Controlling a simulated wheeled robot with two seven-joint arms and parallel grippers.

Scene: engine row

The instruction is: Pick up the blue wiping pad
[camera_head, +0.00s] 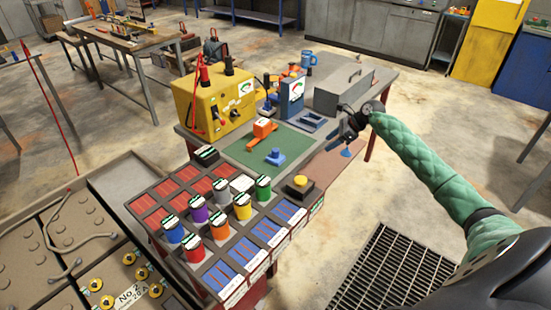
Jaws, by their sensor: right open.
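A small blue pad-like piece with a raised knob (276,157) sits on the green mat (240,150) on the workbench. A smaller flat blue piece (346,153) shows just below my right gripper, over the brown right part of the bench. I cannot tell which of the two is the wiping pad. My right gripper (347,132), dark, on a green-sleeved arm from the right, is open at the bench's right side. I cannot tell whether it touches the blue piece below it. My left gripper is not in view.
An orange block tool (262,130) lies on the mat. Behind stand a yellow meter box (215,105), a blue gauge (291,95) and a grey toolbox (343,88). In front are a rack with several coloured cans (242,207) and a yellow-knobbed black block (298,186).

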